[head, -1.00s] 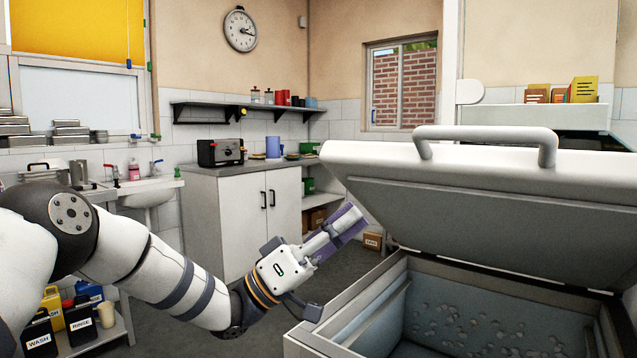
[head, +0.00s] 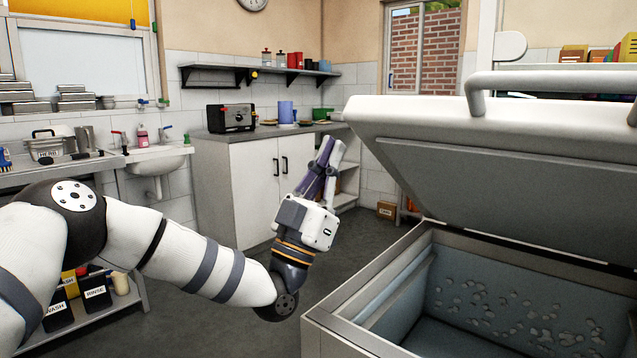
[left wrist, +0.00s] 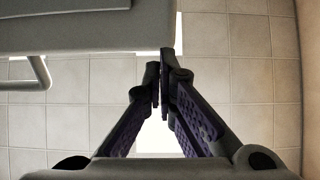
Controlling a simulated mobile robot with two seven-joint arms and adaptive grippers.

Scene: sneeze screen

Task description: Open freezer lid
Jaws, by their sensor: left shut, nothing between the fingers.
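The freezer lid (head: 560,125) is raised and tilted open over the chest freezer (head: 350,300) in the head view. Its grey handle (head: 540,80) runs along the top front edge. My left gripper (head: 330,150) is shut and empty, pointing up just left of the lid's left edge, apart from the handle. In the left wrist view the gripper's closed fingertips (left wrist: 158,75) meet in the middle. The lid (left wrist: 80,25) and its handle (left wrist: 38,75) show at the upper left there. My right gripper is not in view.
The freezer's inside (head: 500,300) is exposed, with frost patches on its wall. A white cabinet (head: 260,180) with a toaster (head: 230,117) on top stands behind my left arm. A sink (head: 155,165) is at left. Grey floor lies clear between cabinet and freezer.

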